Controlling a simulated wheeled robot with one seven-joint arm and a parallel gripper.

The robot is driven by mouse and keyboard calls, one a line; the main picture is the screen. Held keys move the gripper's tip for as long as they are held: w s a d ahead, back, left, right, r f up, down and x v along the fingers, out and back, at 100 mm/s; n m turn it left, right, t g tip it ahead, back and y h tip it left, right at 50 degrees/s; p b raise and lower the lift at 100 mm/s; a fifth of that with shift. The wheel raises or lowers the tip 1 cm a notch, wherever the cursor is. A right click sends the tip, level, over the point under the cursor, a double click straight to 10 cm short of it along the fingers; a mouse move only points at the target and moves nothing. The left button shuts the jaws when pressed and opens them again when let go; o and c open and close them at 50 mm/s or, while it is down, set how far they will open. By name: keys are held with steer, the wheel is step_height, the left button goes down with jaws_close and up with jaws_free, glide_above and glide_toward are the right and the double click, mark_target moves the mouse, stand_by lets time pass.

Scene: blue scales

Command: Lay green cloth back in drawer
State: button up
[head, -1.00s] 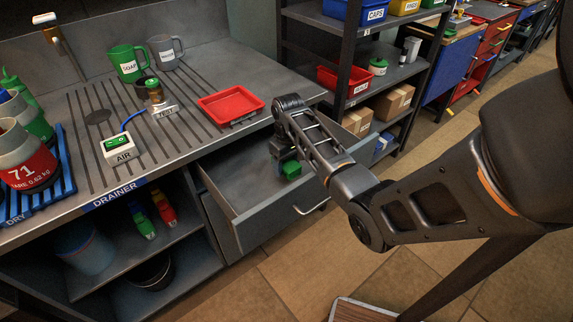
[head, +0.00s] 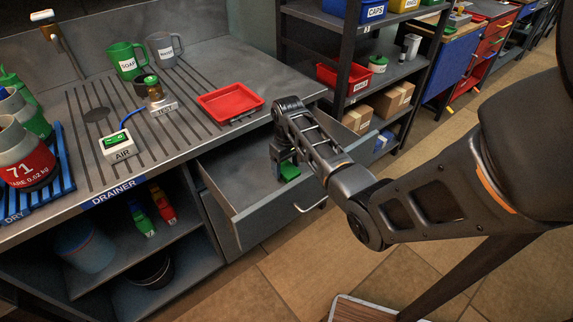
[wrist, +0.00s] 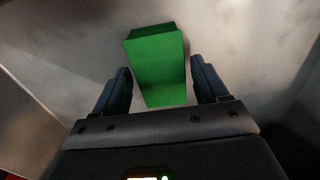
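The green cloth (wrist: 160,68), a folded block, is inside the open drawer (head: 236,190). It also shows in the head view (head: 289,172), partly hidden by my arm. In the wrist view my gripper (wrist: 162,84) has its two dark fingers apart, one on each side of the cloth's near end. A narrow gap shows between the cloth and each finger, so the gripper looks open. The cloth appears to lie on the drawer's grey floor. In the head view my gripper (head: 284,160) is low in the drawer, its fingertips mostly hidden.
The drawer's front panel with its handle (head: 311,212) stands out below the counter. A red tray (head: 231,102) lies on the counter above the drawer. A shelf rack (head: 345,60) with boxes stands behind to the right. The drawer's left part is empty.

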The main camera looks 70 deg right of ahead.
mark_target(287, 169)
steer(key=shift+o, duration=1.3)
steer(key=shift+r, duration=0.1)
step_height(287, 169, up, 13)
steer(key=shift+s, duration=0.15)
steer(key=shift+a, duration=0.1)
stand_by(0.4)
